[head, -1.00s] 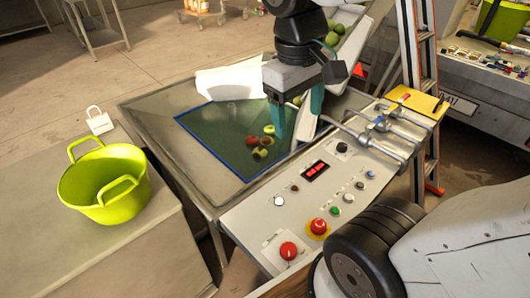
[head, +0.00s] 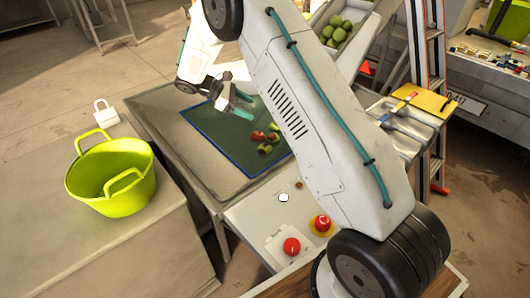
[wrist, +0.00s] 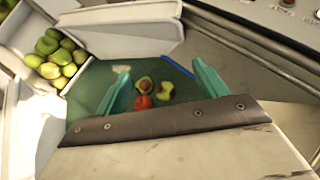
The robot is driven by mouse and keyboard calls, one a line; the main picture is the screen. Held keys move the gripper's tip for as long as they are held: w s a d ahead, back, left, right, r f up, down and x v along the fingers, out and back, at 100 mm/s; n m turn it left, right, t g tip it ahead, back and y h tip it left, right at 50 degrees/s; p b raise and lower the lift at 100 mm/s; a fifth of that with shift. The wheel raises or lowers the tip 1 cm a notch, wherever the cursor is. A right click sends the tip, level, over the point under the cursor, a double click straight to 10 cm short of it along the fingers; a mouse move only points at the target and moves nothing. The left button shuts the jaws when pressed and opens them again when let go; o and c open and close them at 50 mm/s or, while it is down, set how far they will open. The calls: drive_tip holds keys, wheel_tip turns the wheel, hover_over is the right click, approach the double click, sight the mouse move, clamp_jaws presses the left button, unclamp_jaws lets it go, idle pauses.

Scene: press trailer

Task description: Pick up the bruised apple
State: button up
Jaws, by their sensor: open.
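A small cluster of apples lies on the green mat (head: 207,126) with a blue border. A red apple (head: 257,136) is at its left; it also shows in the wrist view (wrist: 142,103). Beside it in the wrist view are a green apple with a dark brown patch (wrist: 145,84) and a yellow-green and red apple with brown on it (wrist: 165,91). I cannot tell for sure which one is the bruised apple. My gripper (head: 247,105) is open and empty, above the mat. In the wrist view the apples appear between its teal fingers (wrist: 160,70).
A chute of green apples (head: 340,33) is at the back. Red buttons (head: 291,246) are on the front panel. A ladder (head: 430,80) stands at right.

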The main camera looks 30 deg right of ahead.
drive_tip(key=w+f+n+h, duration=0.2)
drive_tip(key=w+f+n, duration=0.15)
drive_tip(key=f, duration=1.05)
approach(259, 148)
drive_tip(key=shift+h, duration=0.3)
drive_tip(key=x, duration=0.4)
drive_tip(key=shift+s+d+f, duration=0.15)
drive_tip(key=shift+s+f, duration=0.05)
drive_tip(key=shift+f, duration=0.2)
drive_tip(key=x, duration=0.6)
drive_tip(key=shift+s+d+f, duration=0.1)
drive_tip(key=shift+s+d, duration=0.05)
drive_tip(key=shift+d, duration=0.1)
drive_tip(key=c, duration=0.8)
